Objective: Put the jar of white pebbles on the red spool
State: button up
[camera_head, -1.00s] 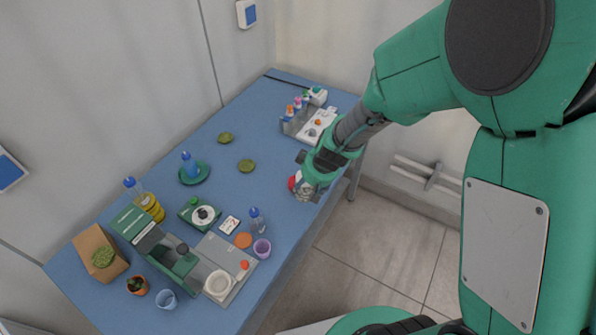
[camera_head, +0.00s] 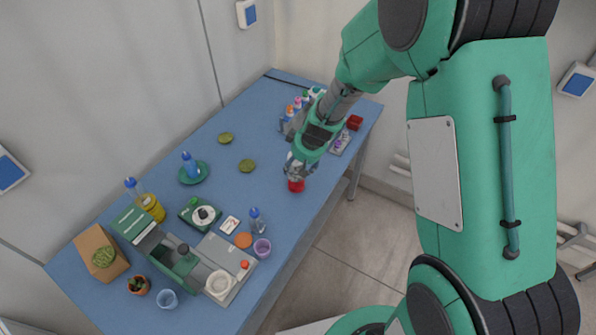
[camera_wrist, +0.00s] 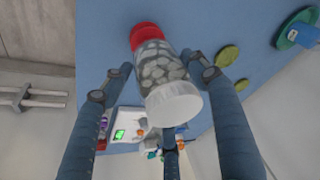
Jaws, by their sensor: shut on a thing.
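The jar of white pebbles (camera_wrist: 160,68) is clear with a white lid (camera_wrist: 176,103), and my gripper (camera_wrist: 156,82) is shut on it, one finger at each side. In the head view the jar (camera_head: 297,170) is small and partly covered by my gripper (camera_head: 299,167). The red spool (camera_head: 296,186) stands on the blue table near its right edge, directly below the jar. In the wrist view the spool (camera_wrist: 146,35) shows just past the jar's far end. I cannot tell whether jar and spool touch.
The blue table (camera_head: 215,152) is clear just left of the spool, with green discs (camera_head: 246,166) beyond. A rack of bottles (camera_head: 295,112) and a red box (camera_head: 354,122) stand behind my gripper.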

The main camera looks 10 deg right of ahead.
dwell(0.3)
jog(key=shift+f+b, duration=0.65)
jog(key=shift+f, duration=1.05)
jog(key=shift+f, duration=0.15)
jog(key=o, duration=1.6)
jog(key=shift+s+d+r, duration=0.1)
jog(key=shift+r, duration=0.4)
jog(key=p+v, duration=0.3)
jog(key=v, duration=0.8)
jog(key=shift+s, duration=0.15)
